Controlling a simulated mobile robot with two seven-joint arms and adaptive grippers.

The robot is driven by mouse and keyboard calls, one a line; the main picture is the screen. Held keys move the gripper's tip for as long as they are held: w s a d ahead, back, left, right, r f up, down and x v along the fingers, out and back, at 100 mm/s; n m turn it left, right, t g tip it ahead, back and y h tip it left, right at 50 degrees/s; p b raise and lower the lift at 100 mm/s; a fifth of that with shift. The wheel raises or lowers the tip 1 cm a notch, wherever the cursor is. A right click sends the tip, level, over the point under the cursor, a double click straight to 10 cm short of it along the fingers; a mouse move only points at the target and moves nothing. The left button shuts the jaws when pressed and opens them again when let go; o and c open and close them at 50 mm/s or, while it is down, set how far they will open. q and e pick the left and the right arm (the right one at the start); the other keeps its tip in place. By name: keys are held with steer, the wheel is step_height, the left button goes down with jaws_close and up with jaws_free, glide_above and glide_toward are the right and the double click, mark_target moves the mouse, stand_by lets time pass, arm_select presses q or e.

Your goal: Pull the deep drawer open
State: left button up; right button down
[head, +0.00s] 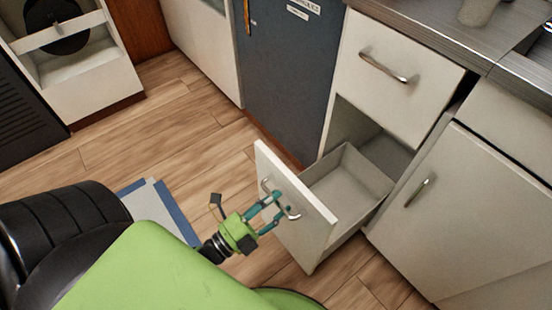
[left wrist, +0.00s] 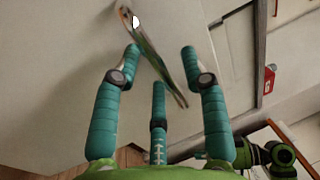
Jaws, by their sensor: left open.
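The deep drawer (head: 293,205) is the lower one in the cabinet. It stands well out, with its white front panel away from the cabinet and its empty grey inside (head: 345,180) showing. Its curved metal handle (head: 265,186) is on the front panel. My left gripper (head: 277,203) is at the handle, with its teal fingers open. In the left wrist view the handle (left wrist: 150,55) runs between the spread fingers (left wrist: 160,80); I cannot tell whether any finger touches it.
A shut upper drawer (head: 385,85) with a metal handle is above. A white cabinet door (head: 450,200) is at the right, and a dark blue-grey door (head: 285,75) is at the left. A blue-edged mat (head: 160,205) lies on the wooden floor. Floor further left is clear.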

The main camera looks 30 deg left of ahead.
arm_select(q)
steer(key=v, duration=1.1)
steer(key=shift+s, duration=0.2)
steer(key=shift+w, duration=0.1)
